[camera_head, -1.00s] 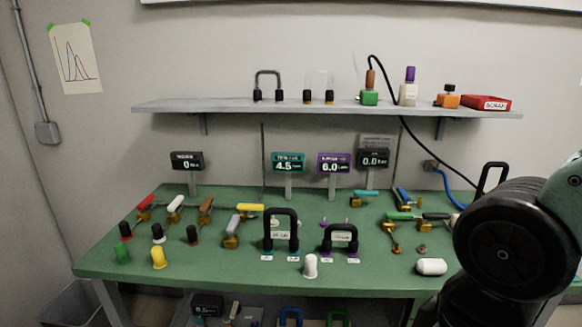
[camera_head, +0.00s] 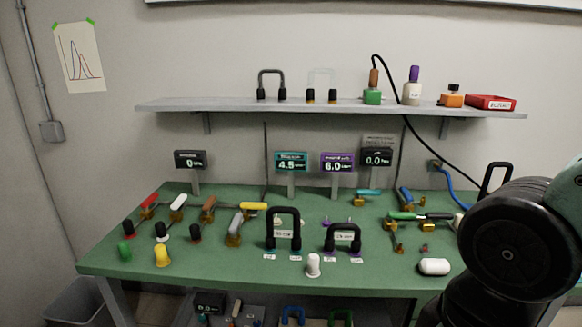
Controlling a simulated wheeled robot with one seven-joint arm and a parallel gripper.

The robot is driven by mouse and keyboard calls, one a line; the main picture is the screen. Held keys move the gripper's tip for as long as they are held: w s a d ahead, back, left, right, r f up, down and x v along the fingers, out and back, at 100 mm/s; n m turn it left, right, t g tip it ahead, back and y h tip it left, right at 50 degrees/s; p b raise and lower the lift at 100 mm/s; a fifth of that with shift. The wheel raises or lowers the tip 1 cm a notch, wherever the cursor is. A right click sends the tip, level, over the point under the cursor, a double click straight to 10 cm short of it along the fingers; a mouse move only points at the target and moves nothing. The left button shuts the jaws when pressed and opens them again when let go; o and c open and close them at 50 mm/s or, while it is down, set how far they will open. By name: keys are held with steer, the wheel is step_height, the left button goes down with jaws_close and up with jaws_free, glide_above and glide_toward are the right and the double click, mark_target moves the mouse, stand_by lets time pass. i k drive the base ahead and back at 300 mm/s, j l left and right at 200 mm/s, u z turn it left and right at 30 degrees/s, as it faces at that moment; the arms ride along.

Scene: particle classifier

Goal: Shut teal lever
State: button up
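A small valve with a teal lever (camera_head: 369,191) stands at the back of the green bench (camera_head: 175,262), right of centre. Its lever lies roughly level above a brass body. A teal display (camera_head: 291,162) reading 4.5 stands on a post to its left. My arm fills the right edge of the head view as a large dark joint and covers the bench's right end. My gripper is not seen, so its state and its distance from the lever cannot be told.
Black handles (camera_head: 283,228) stand mid-bench. Red, white, brown and yellow levers (camera_head: 253,206) are to the left. Blue (camera_head: 405,195) and green (camera_head: 402,216) levers stand right of the teal one. A white cylinder (camera_head: 434,267) lies near the front right. A shelf (camera_head: 220,105) runs above.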

mark_target(359, 192)
steer(key=i+l+u, duration=0.25)
steer(key=i, duration=0.2)
steer(key=i+l+u, duration=0.3)
steer(key=i+j, duration=0.05)
steer(key=i, duration=0.05)
